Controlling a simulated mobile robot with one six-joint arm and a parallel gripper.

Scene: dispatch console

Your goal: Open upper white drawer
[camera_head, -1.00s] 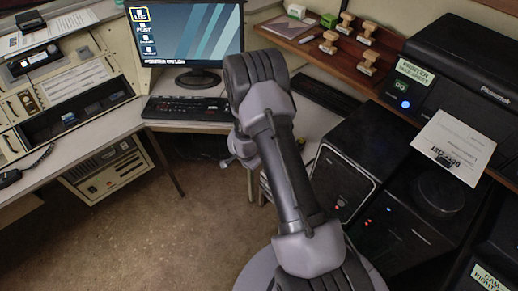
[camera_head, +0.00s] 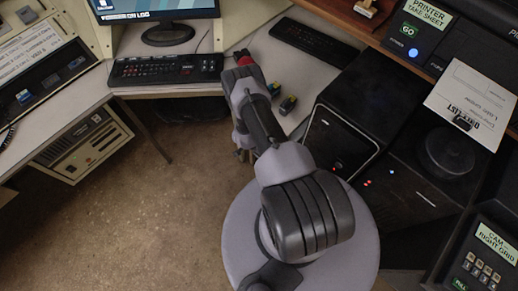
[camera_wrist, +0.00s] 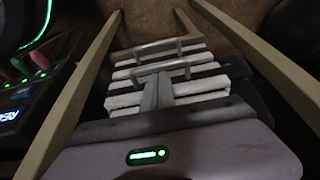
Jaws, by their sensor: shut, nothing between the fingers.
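In the wrist view a stack of white drawer fronts with grey bar handles lies ahead of my gripper (camera_wrist: 158,82). One handle (camera_wrist: 150,48) is farther up the picture; another handle (camera_wrist: 163,68) lies just beyond my fingertips. By the way the legs recede, the nearer white drawer (camera_wrist: 124,101) seems the upper one, but I cannot be sure. The drawers look closed. My gripper is shut and empty, its fingers together over the middle of the fronts; whether they touch is unclear. In the head view my arm hides the gripper and most of the drawers.
Pale legs flank the drawers at left (camera_wrist: 75,95) and right (camera_wrist: 262,55) in the wrist view. Green-lit dark equipment (camera_wrist: 28,80) is at the left. In the head view a black computer tower (camera_head: 345,138) stands right of my arm and a keyboard (camera_head: 165,69) lies on the desk. Floor at left is clear.

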